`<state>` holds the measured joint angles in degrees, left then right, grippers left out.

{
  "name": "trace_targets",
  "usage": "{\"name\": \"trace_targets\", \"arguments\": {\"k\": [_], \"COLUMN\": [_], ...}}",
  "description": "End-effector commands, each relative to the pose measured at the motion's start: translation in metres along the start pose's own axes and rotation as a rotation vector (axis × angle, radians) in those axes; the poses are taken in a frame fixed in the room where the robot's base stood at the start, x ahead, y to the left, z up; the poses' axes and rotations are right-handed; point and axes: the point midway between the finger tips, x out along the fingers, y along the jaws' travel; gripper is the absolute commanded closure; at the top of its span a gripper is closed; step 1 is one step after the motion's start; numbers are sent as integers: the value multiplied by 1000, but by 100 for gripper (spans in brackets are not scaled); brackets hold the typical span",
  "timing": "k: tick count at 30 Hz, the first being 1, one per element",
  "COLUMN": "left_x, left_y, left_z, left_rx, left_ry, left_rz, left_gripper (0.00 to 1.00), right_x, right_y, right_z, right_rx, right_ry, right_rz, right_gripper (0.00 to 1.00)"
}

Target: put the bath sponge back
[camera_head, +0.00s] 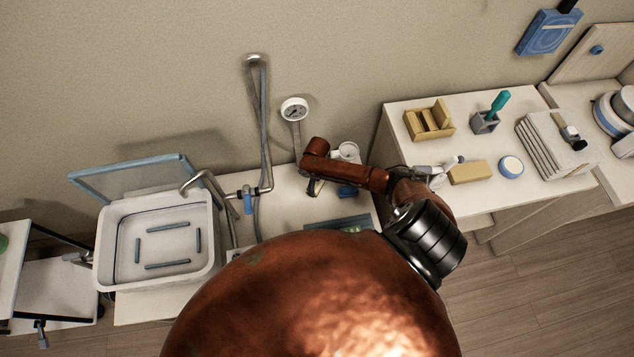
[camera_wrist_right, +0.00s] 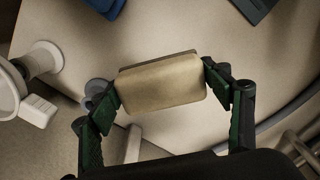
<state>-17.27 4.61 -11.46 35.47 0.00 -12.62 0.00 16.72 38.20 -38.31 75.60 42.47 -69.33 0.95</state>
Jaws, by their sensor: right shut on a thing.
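My right gripper (camera_head: 315,187) reaches over the middle counter, right of the sink. In the right wrist view (camera_wrist_right: 168,95) its two green-padded fingers are shut on the ends of a tan, rounded block that looks like the bath sponge (camera_wrist_right: 162,84). The sponge is held above or close to the pale counter; I cannot tell if it touches. In the head view it is mostly hidden by the gripper. Another tan-yellow block (camera_head: 470,172) lies on the right counter. My left gripper is not in view.
A white basin (camera_head: 103,262) with a raised lid stands left, beside a metal tap (camera_head: 193,183). A white cylinder (camera_head: 349,150) and blue item (camera_head: 348,191) are near the gripper. The right counter holds a wooden box (camera_head: 429,122), brush holder (camera_head: 484,123) and folded towels (camera_head: 540,150).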

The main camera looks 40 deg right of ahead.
Motion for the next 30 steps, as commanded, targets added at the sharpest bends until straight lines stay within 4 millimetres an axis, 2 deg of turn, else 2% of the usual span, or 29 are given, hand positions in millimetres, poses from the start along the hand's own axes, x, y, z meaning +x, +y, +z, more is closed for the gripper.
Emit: {"name": "trace_targets", "arguments": {"k": [1, 18, 30], "left_x": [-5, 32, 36], "left_y": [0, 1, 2], "left_z": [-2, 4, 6], "left_rx": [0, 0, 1], "left_ry": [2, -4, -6], "left_rz": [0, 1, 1], "left_gripper": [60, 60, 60], "right_x": [-2, 52, 58], "right_y": [-1, -1, 0], "right_z": [1, 1, 0], "right_rx": [0, -1, -1], "right_ry": [-1, -1, 0], "right_rz": [1, 1, 2], "right_gripper": [48, 48, 48]}}
